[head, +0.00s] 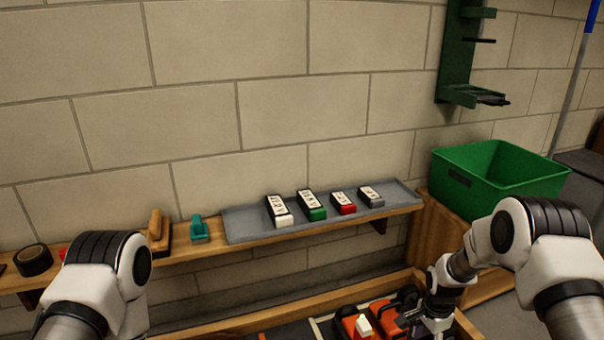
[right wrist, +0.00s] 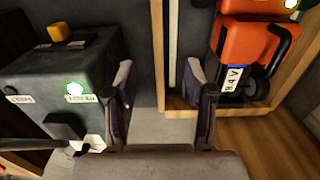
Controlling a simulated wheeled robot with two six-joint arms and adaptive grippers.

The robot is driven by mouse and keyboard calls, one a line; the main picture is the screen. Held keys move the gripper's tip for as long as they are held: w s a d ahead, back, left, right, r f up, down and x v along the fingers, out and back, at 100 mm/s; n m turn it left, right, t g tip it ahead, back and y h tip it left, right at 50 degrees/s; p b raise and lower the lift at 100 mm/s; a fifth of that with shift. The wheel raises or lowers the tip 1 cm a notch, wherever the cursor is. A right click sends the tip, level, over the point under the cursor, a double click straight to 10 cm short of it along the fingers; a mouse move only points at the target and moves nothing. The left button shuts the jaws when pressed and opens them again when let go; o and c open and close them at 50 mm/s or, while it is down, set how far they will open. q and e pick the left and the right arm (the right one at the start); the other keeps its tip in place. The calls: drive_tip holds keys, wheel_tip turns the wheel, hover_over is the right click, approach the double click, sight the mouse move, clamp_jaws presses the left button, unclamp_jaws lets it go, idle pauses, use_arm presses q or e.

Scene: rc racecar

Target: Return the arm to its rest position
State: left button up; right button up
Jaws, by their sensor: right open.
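My right gripper (head: 432,322) reaches down at the lower right of the head view, beside an orange and black device (head: 356,324) in the wooden-edged area below the shelf. In the right wrist view my right gripper (right wrist: 163,92) has its two fingers apart, with nothing between them. A dark grey box (right wrist: 70,75) with a green light and a yellow knob is left of the fingers. An orange and black unit (right wrist: 243,50) with a white label is to their right, apart from them. My left arm's upper links show at lower left; its gripper is out of view.
A wooden shelf (head: 188,250) carries a grey tray (head: 240,225) with several labelled blocks in white, green (head: 313,207), red (head: 343,203) and grey. A green bin (head: 490,180) stands at right. A wooden rim (right wrist: 160,60) runs near the right fingers.

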drive_tip(key=s+a+r+n+p, duration=0.1)
drive_tip(key=s+a+n+p, duration=0.2)
drive_tip(key=s, duration=0.9)
drive_tip(key=s+a+r+n+g+p, duration=0.1)
drive_tip(key=s+n+p, duration=0.25)
drive_tip(key=s, duration=0.85)
drive_tip(key=s+a+r+n+p, duration=0.15)
drive_tip(key=s+n, duration=0.35)
drive_tip(key=s, duration=0.7)
wheel_tip(320, 180, up, 38)
drive_tip(key=w+n+t+p, duration=0.1)
drive_tip(key=w+n+p, duration=0.1)
drive_tip(key=p, duration=3.7)
drive_tip(key=shift+w+a, duration=0.25)
drive_tip(key=shift+w, duration=0.15)
